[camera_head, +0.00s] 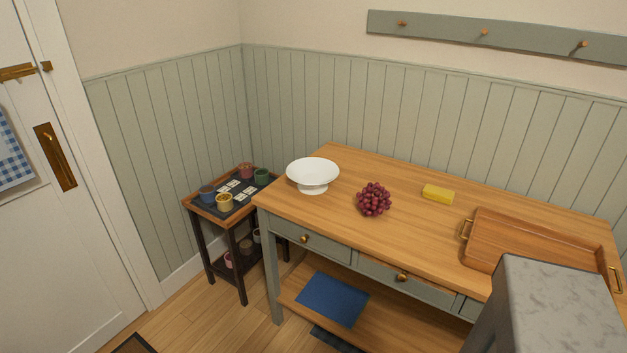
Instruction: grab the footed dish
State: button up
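The footed dish (313,174) is a white, shallow bowl on a short pedestal foot. It stands upright at the left end of the wooden tabletop (300,208), near the left edge. It looks empty, and nothing covers it. My gripper does not show in the head view.
Red grapes (374,199) lie right of the dish, with a yellow block (438,194) farther right. A wooden tray (530,243) with brass handles fills the right end. A small side table (198,211) with cups stands left. A grey marbled block shape (555,305) blocks the lower right.

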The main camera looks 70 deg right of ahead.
aim_at(312, 174)
jog(key=u, duration=0.05)
jog(key=i, duration=0.9)
